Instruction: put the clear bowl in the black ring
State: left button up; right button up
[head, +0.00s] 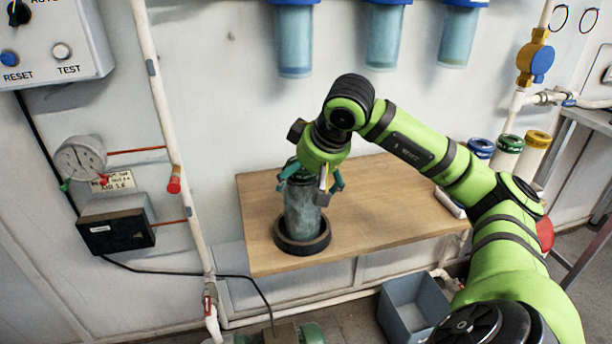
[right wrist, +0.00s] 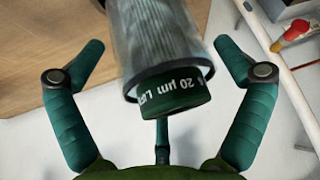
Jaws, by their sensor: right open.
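The clear bowl (head: 302,212) is a tall see-through cylinder at the front left of the wooden table. It stands upright, its lower end inside the black ring (head: 302,243), which lies on the tabletop. In the right wrist view the bowl (right wrist: 160,35) shows a pleated filter cartridge inside, with a dark green cap (right wrist: 176,100) marked 20 µm at the near end. My right gripper (head: 312,184) is above and around the bowl's top, its green fingers spread. The wrist view shows gaps between the fingers and the bowl. My left gripper is out of view.
Several blue-topped filter housings (head: 294,40) hang on the wall above. The wooden table (head: 380,215) is clear to the ring's right. Filter cartridges with coloured caps (head: 508,150) stand at the right. A white pipe (head: 158,90) and a gauge (head: 80,158) are at the left; a grey bin (head: 412,305) is below.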

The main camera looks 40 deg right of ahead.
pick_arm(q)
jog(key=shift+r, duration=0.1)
pick_arm(e)
jog(key=shift+r, duration=0.15)
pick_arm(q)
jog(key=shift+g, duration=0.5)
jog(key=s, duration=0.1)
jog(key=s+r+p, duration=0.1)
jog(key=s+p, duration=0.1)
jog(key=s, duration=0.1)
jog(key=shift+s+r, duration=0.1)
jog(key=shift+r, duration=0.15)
pick_arm(e)
jog(key=d+v, duration=0.1)
jog(key=v, duration=1.1)
jog(key=shift+a, duration=0.45)
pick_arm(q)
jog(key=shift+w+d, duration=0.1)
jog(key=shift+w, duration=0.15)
